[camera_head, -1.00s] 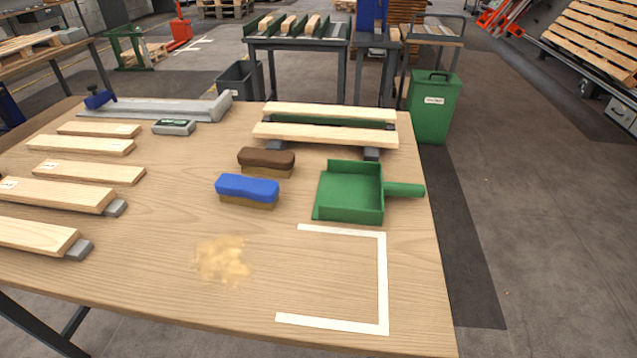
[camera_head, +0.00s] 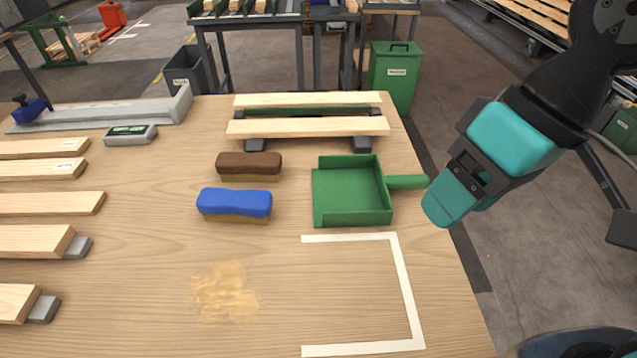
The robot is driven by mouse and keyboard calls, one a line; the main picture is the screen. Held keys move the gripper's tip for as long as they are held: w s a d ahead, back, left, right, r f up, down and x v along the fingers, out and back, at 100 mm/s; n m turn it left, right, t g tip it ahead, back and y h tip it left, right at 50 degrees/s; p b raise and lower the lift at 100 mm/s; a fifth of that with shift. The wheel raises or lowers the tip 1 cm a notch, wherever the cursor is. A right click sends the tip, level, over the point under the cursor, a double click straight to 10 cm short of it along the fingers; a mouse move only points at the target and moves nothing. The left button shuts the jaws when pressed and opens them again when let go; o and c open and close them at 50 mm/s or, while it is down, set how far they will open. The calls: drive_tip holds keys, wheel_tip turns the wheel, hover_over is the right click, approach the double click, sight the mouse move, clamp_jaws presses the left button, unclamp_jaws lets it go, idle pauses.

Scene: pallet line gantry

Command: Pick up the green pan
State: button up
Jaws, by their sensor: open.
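The green pan (camera_head: 350,196) is a dustpan lying flat on the wooden table, right of the brushes. Its open side faces left and its handle (camera_head: 407,182) points right to the table's right edge. My gripper (camera_head: 455,207) is teal and hangs just right of the handle's end, fingers pointing down and left. It appears clear of the handle, though the exact gap in depth cannot be told. One finger largely hides the other. Nothing shows between the fingers.
A blue brush (camera_head: 234,203) and a brown brush (camera_head: 249,164) lie left of the pan. Boards on supports (camera_head: 307,127) stand behind it. A white tape outline (camera_head: 405,285) and a sawdust patch (camera_head: 225,290) are in front. A green bin (camera_head: 393,78) stands beyond the table.

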drive_tip(key=w+m, duration=0.5)
drive_tip(key=w, duration=0.2)
drive_tip(key=m, duration=1.9)
hover_over(403, 177)
drive_tip(key=d, duration=0.6)
wheel_tip(403, 177, down, 7)
drive_tip(key=x, duration=1.1)
drive_tip(key=shift+w+a+f, duration=0.1)
drive_tip(key=shift+w+a, duration=0.05)
drive_tip(key=shift+a, duration=0.1)
drive_tip(key=shift+s+x, duration=0.2)
drive_tip(key=shift+x, duration=2.45)
clamp_jaws()
